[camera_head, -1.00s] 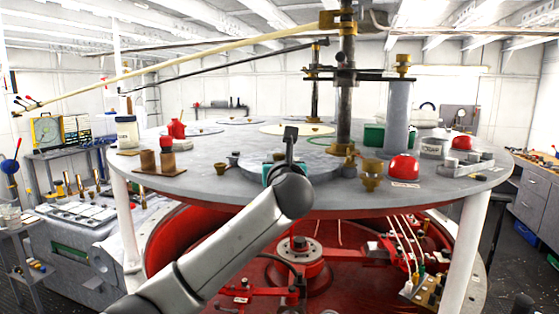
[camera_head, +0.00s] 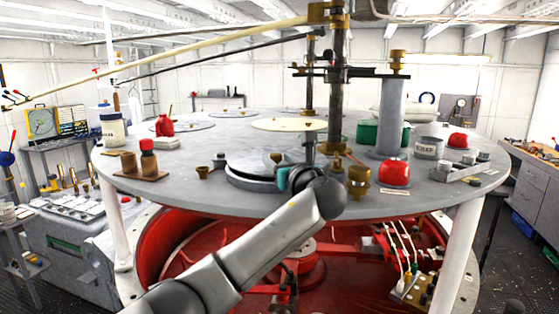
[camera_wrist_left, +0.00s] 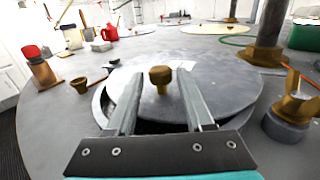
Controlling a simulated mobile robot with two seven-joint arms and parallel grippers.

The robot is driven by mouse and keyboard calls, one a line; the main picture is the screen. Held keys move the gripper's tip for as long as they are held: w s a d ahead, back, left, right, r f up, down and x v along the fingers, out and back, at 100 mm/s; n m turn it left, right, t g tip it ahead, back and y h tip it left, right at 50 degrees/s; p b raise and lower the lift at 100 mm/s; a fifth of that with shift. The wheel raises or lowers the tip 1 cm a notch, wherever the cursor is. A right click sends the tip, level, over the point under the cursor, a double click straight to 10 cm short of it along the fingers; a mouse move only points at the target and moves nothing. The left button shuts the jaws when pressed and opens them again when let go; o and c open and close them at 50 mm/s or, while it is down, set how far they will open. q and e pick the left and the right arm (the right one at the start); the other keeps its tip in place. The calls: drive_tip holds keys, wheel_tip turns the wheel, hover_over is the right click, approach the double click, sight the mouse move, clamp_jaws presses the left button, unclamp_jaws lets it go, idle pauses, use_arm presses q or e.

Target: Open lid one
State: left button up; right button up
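The lid is a flat grey metal disc with a brass knob (camera_wrist_left: 160,78) at its middle. The lid (camera_wrist_left: 222,85) fills the centre of the left wrist view and shows in the head view (camera_head: 240,166) on the round table. A dark gap and a pale rim show along its near and left edge. My left gripper (camera_wrist_left: 160,88) is open, its fingers apart on either side of the knob with space between. In the head view the left gripper (camera_head: 288,168) is over the right part of the lid, and hides part of it. My right gripper is not in view.
Right of the lid stand a brass fitting (camera_head: 358,182), a red dome (camera_head: 394,173) and a grey post (camera_head: 391,115). A dark upright column (camera_head: 337,90) rises behind. At left are a small brass cup (camera_head: 202,172) and brown pots on a wooden base (camera_head: 141,175).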

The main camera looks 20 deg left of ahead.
use_arm(q)
drive_tip(key=shift+o, duration=0.9)
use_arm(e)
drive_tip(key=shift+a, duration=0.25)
use_arm(q)
drive_tip(key=b+v, duration=0.2)
drive_tip(key=v, duration=1.3)
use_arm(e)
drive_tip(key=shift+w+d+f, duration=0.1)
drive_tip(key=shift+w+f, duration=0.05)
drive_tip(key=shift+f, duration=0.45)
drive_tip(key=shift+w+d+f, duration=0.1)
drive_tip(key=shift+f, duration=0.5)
use_arm(q)
drive_tip(key=shift+s+d+r, duration=0.1)
drive_tip(key=shift+d, duration=0.05)
